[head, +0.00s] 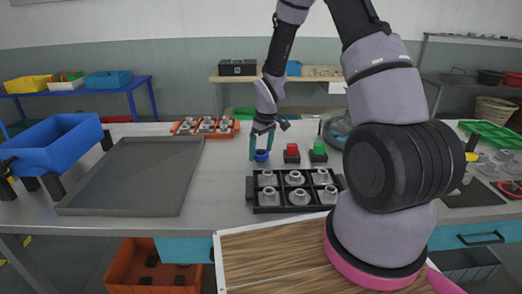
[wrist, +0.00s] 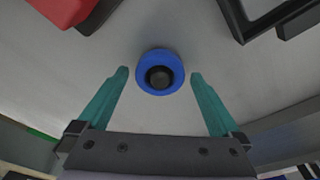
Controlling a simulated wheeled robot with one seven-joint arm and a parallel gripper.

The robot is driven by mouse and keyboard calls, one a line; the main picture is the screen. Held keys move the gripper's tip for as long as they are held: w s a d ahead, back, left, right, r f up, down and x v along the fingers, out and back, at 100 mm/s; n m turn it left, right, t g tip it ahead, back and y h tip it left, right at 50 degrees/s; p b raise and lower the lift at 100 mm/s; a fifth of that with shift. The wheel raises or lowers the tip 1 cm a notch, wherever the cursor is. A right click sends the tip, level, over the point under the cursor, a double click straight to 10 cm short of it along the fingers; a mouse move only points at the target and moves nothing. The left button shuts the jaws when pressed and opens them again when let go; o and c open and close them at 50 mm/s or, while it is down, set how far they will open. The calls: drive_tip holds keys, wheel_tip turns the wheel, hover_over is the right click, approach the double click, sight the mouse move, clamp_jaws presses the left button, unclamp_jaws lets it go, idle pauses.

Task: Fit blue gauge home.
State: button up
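The blue gauge (head: 261,155) is a small round blue piece standing on the grey table, left of the red and green blocks. In the wrist view the blue gauge (wrist: 160,72) shows from above as a blue ring with a dark round centre. My gripper (head: 262,143) points down over it with its teal fingers apart. In the wrist view the fingertips of my gripper (wrist: 158,74) are on either side of the gauge, with a visible gap on both sides. I cannot tell which place is the gauge's home.
A black tray (head: 250,190) with several grey flanged parts lies in front of the gauge. A flat grey tray (head: 130,178) and a blue bin (head: 55,145) are left. An orange tray (head: 183,128) lies behind.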

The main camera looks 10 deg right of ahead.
drive_tip(key=shift+r, duration=0.1)
wheel_tip(320, 180, up, 10)
drive_tip(key=s, duration=0.1)
drive_tip(key=shift+s+d+r, duration=0.15)
drive_tip(key=shift+d+r, duration=0.1)
drive_tip(key=shift+d, duration=0.2)
wheel_tip(320, 180, up, 9)
drive_tip(key=m+t, duration=0.1)
drive_tip(key=m, duration=0.1)
hover_over(264, 154)
drive_tip(key=s+d, duration=0.2)
drive_tip(key=s, duration=0.1)
drive_tip(key=s+d+r+m+t, duration=0.2)
drive_tip(key=s+r+m, duration=0.2)
drive_tip(key=s+r, duration=0.45)
drive_tip(key=s+r+m+t+y, duration=0.1)
drive_tip(key=s+r+m+t, duration=0.1)
drive_tip(key=s+r+m, duration=0.3)
drive_tip(key=s+d+r, duration=0.1)
drive_tip(key=s+r, duration=0.3)
drive_tip(key=s, duration=0.3)
drive_tip(key=shift+r+t, duration=0.4)
drive_tip(key=shift+c, duration=0.3)
